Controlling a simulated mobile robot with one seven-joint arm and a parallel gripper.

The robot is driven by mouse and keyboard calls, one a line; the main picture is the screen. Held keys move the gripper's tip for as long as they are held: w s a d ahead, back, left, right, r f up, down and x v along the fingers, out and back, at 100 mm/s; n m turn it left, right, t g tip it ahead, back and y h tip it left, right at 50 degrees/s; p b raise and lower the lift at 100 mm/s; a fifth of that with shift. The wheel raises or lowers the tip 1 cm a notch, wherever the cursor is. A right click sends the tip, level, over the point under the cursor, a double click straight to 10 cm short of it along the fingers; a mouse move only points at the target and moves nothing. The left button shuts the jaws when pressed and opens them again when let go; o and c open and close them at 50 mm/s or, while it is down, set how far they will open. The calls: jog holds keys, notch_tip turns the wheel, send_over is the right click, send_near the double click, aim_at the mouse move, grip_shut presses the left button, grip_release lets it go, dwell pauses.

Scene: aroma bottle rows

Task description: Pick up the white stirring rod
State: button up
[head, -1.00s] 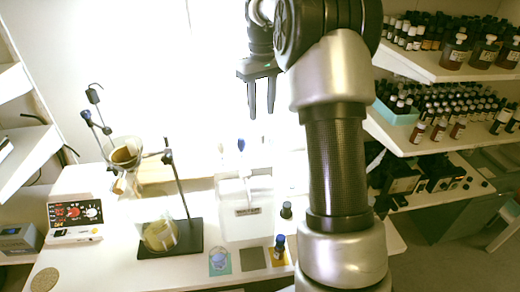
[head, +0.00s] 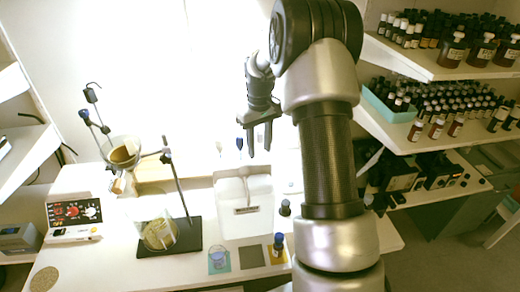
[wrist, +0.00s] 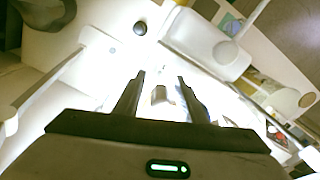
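My gripper (head: 260,153) hangs in the air with its fingers pointing down, above and behind the white container (head: 262,222). It is open; its two fingers stand apart in the wrist view (wrist: 161,82), with nothing visibly held. A slim object with a pale tip (head: 219,148) stands upright behind the container, with a similar blue-tipped one (head: 239,143) beside it, close to the left of my gripper. The pale one may be the white stirring rod; against the bright background I cannot be sure. The lower parts of both are hard to see.
A stand with a black base (head: 185,240) and a glass beaker (head: 157,232) are on the left. A blue-capped bottle (head: 278,247) and small beaker (head: 218,260) sit in front. Shelves of bottles (head: 440,68) fill the right. Free air surrounds the gripper.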

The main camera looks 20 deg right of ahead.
aim_at(259, 132)
grip_shut()
dwell(0.3)
notch_tip(259, 132, up, 10)
jog(key=shift+f, duration=0.1)
dwell(0.3)
